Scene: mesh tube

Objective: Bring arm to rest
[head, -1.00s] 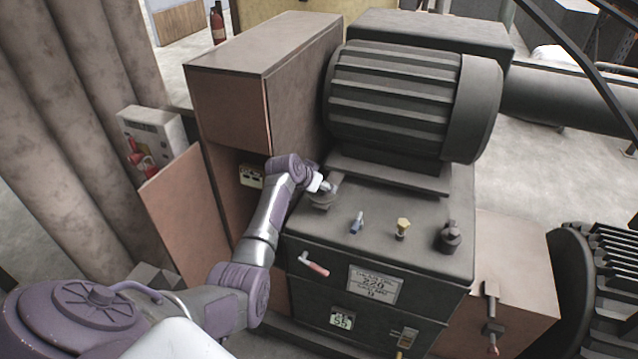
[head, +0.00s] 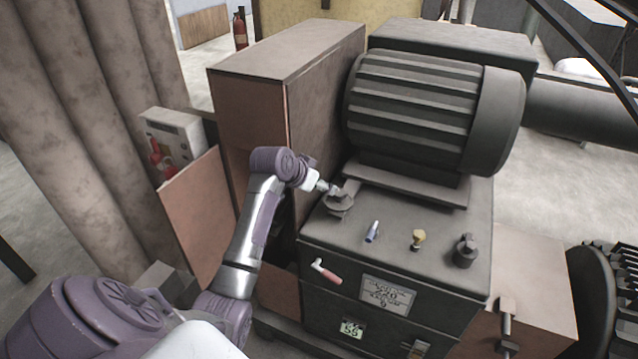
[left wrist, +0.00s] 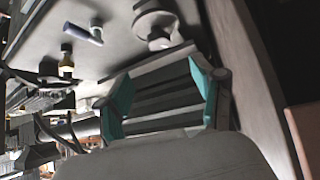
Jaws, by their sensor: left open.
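My left arm reaches in from the left in the head view. Its gripper (head: 329,188) is above and just left of the dark round knob (head: 340,204) on the machine's top panel (head: 395,213). In the left wrist view the jaws (left wrist: 162,92), with teal pads, are spread with nothing between them. The knob (left wrist: 157,26) shows beyond the fingers in that view, apart from them. My right gripper is not in view.
A blue-tipped toggle (head: 372,232), a yellow knob (head: 418,240) and a dark knob (head: 465,251) stand on the panel. A red-tipped lever (head: 326,271) is on the front. A tall brown cabinet (head: 250,115) stands close beside my arm, and a large motor (head: 430,110) behind.

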